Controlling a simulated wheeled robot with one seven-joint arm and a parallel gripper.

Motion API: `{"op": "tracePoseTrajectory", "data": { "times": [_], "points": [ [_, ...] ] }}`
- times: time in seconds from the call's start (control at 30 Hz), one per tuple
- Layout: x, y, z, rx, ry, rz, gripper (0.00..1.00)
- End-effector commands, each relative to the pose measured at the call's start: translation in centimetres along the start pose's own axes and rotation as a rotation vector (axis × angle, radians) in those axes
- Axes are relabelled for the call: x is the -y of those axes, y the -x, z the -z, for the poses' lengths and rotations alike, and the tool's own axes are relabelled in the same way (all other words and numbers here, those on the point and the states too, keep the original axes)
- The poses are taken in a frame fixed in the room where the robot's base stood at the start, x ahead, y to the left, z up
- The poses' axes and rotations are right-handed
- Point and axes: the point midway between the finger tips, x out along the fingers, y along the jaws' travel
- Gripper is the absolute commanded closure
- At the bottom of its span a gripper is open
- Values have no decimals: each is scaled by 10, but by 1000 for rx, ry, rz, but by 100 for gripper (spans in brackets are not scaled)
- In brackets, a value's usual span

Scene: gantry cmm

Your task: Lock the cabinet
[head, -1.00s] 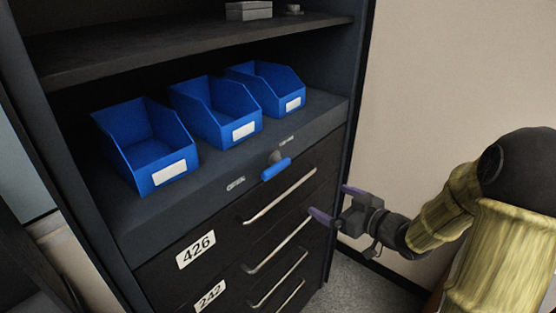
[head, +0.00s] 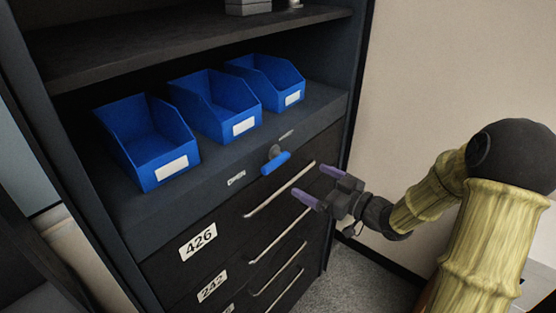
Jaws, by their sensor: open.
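The dark cabinet (head: 170,232) has a stack of drawers below an open shelf bay. A blue lever handle (head: 275,163) on a grey round hub sits on the front strip above the top drawer. It lies nearly level, tilted up to the right. A small light label (head: 236,179) is to its left and another label (head: 286,134) is to its upper right. My gripper (head: 320,185) is open and empty, with purple fingertips pointing left toward the cabinet. It is to the right of and below the blue handle, apart from it, in front of the top drawer's right end.
Three blue bins (head: 148,142) stand on the ledge above the handle. Long bar pulls (head: 279,190) stick out from the drawers close to my gripper. A beige wall (head: 450,70) is on the right. Grey floor (head: 350,275) shows below my arm.

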Motion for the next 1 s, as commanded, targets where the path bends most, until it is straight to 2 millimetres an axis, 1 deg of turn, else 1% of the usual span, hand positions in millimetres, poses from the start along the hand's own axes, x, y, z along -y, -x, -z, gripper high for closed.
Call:
{"op": "tracePoseTrajectory", "data": {
  "times": [0.03, 0.1, 0.4, 0.6, 0.7, 0.8, 1.0],
  "points": [
    [2, -11, 3, -1, -3, 5, 0],
    [1, -23, 3, 0, -2, 4, 0],
    [2, -76, 3, 0, -3, 4, 0],
    [0, -108, 3, 0, -2, 0, 0],
    [-1, -119, 2, 0, -1, -1, 0],
    [-1, -125, 1, 1, -1, -3, 0],
    [-1, -126, 0, 1, 0, -3, 0]
  ]
}}
